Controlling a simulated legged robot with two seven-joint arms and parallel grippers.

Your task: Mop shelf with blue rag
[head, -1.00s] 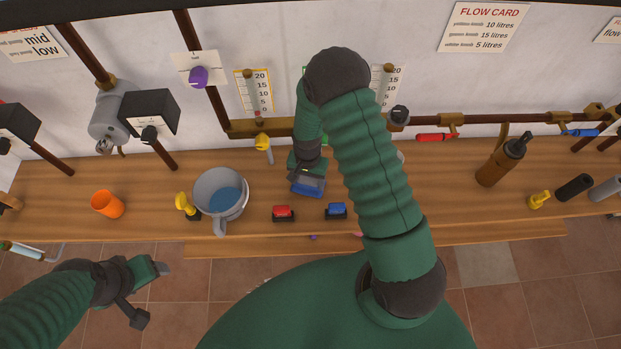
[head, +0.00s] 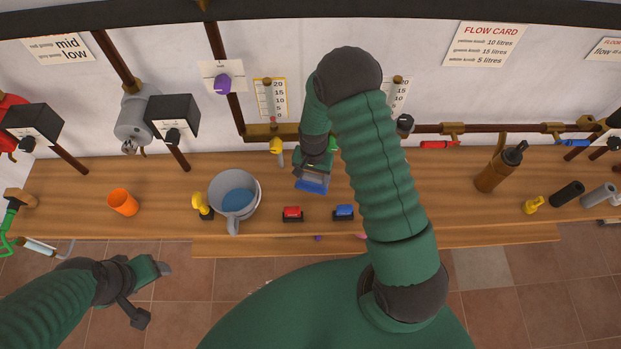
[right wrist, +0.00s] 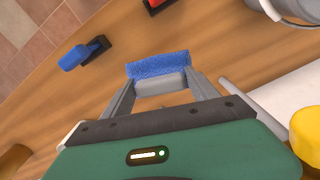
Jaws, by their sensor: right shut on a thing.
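The wooden shelf (head: 400,218) runs across the head view, below the wall pipes. The blue rag (head: 312,186) is held in my right gripper (head: 312,175), low over the middle of the shelf. In the right wrist view the blue rag (right wrist: 159,67) sits between the two fingertips, on or just above the wood (right wrist: 215,48); I cannot tell whether it touches. My left gripper (head: 150,290) has its fingers spread and is empty, in front of the shelf's front edge at the left.
A brown bottle (head: 497,168) is at the right. Bare wood lies between my right arm and the bottle.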

